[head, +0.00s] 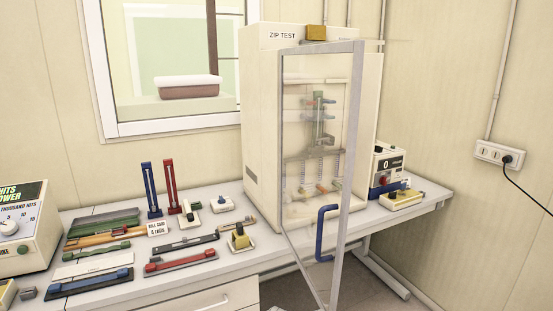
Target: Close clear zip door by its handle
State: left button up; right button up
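The clear zip door (300,115) is a see-through panel in a grey frame on the white zip test machine (263,120). It stands swung open toward me, and its lower part reaches out past the table's front edge. Its blue handle (322,233) is on the lower right of the door, near the grey upright of the frame. The fixtures inside the machine show through the clear panel. Neither of my grippers is in the head view, so nothing is seen touching the door or handle.
The white table (215,262) holds several coloured tools and strips left of the machine. A dial box (25,225) is at the far left. Space before the handle looks clear.

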aim_at(356, 47)
jog(key=k+j+u, duration=0.1)
jog(key=u, duration=0.35)
jog(key=k+j+u, duration=0.2)
jog(key=u, duration=0.2)
jog(key=k, duration=0.1)
